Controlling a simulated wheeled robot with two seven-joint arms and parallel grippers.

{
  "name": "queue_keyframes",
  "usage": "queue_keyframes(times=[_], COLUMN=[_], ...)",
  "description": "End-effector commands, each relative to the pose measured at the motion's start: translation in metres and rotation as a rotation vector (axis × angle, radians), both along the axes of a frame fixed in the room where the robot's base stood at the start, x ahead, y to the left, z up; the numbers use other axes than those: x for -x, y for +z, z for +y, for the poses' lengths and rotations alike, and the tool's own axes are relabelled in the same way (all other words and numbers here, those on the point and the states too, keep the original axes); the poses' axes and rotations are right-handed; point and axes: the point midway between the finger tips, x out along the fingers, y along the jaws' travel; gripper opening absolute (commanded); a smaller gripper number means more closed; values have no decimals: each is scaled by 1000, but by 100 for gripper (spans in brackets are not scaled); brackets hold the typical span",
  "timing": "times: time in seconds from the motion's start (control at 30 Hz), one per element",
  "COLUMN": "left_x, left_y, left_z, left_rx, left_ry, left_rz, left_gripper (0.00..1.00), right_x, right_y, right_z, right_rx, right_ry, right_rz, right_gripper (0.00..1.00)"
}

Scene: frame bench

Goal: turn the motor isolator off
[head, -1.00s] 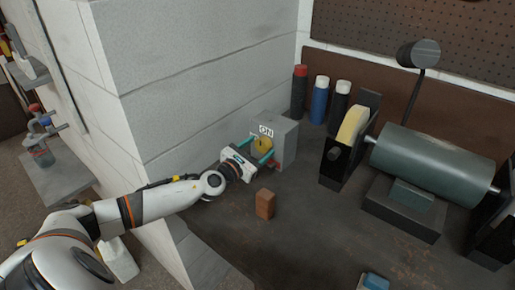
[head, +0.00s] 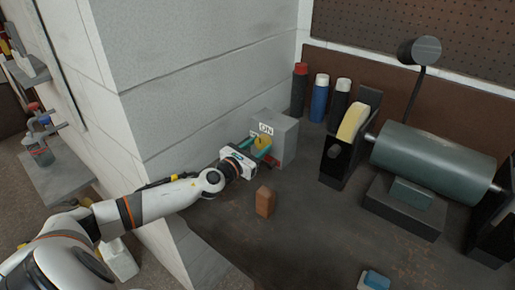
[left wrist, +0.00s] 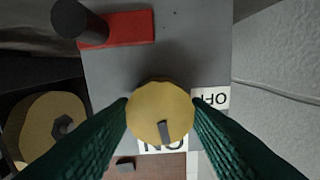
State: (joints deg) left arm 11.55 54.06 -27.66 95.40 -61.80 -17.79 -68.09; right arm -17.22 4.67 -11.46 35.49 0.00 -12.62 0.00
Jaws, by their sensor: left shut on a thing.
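The motor isolator is a grey box (head: 286,140) against the wall at the back of the bench. Its round yellow knob (head: 262,142) is on the front, below a white ON label (head: 266,128). My left gripper (head: 262,150) is at the box with its teal fingers shut on the knob. In the left wrist view the knob (left wrist: 160,108) sits between both fingertips. Its dark mark (left wrist: 165,130) points toward the partly hidden ON label (left wrist: 163,148); the OFF label (left wrist: 211,98) is to the right. My right gripper is not in view.
A wooden block (head: 265,202) stands on the bench below my left gripper. A black handle on a red plate (left wrist: 130,28) is beside the knob. A motor (head: 425,160) and several bottles (head: 319,98) stand to the right. A blue item (head: 375,281) lies in front.

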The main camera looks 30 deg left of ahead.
Motion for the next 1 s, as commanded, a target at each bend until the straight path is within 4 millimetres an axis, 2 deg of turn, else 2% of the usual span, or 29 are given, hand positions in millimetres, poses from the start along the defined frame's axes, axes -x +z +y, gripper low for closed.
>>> queue_keyframes(times=[0.43, 1.0], left_x=[0, 0], left_y=[-1, 0], left_z=[-1, 0], left_rx=[410, 951], left_ry=[0, 2], left_rz=[32, 75], left_gripper=[20, 20], right_x=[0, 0], right_y=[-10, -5], right_z=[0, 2], right_rx=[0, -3], right_ry=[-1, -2], right_rz=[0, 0], right_gripper=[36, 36])
